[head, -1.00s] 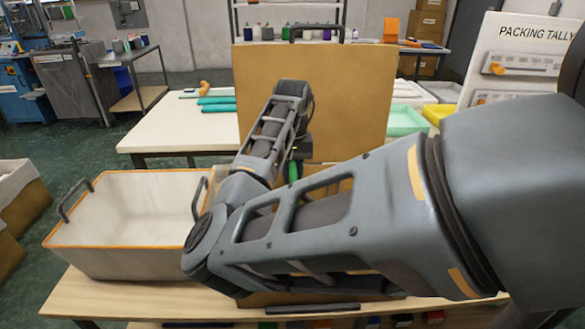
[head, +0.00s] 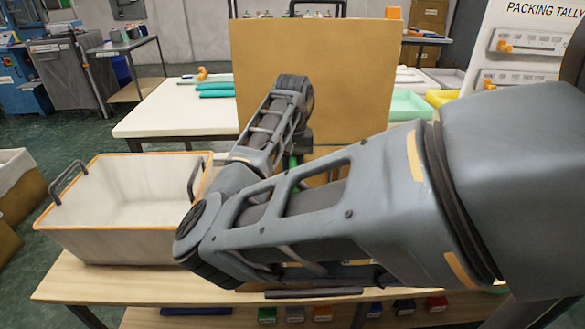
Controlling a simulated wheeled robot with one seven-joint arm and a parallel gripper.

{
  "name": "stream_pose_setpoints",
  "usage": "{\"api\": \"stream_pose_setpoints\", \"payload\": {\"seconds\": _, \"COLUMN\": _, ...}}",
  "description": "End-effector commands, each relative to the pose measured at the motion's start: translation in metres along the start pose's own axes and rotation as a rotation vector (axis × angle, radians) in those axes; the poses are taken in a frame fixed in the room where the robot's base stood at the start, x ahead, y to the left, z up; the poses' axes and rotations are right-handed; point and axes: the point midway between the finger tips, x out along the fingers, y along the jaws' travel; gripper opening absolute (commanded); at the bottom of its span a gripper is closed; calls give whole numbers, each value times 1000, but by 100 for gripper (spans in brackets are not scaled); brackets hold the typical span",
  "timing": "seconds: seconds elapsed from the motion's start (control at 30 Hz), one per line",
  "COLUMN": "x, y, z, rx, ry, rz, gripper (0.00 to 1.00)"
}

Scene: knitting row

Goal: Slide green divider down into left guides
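My arm reaches across the head view from the right and bends away toward a tan board (head: 315,75) that stands upright behind it. A small strip of green (head: 290,162) shows beside the far end of my arm, low in front of the board; it may be the green divider, but most of it is hidden. My gripper is hidden behind my own arm, so its fingers do not show. The left guides are also hidden behind the arm.
A white bin with an orange rim (head: 98,157) and dark handles stands on the wooden bench (head: 75,283) at the left. Several small coloured bins, one green (head: 267,315), sit below the bench's front edge. A white table (head: 165,112) stands behind.

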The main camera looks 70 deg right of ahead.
Motion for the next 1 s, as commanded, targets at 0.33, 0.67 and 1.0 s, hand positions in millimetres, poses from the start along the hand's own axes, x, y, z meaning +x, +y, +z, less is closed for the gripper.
{"api": "stream_pose_setpoints", "payload": {"seconds": 0.33, "x": 20, "y": 0, "z": 0, "rx": 1, "ry": -1, "rz": 1, "gripper": 0}}
{"api": "stream_pose_setpoints", "payload": {"seconds": 0.67, "x": 38, "y": 0, "z": 0, "rx": 0, "ry": -1, "rz": 2, "gripper": 0}}
{"api": "stream_pose_setpoints", "payload": {"seconds": 1.0, "x": 56, "y": 0, "z": 0, "rx": 0, "ry": 0, "rz": 2, "gripper": 0}}
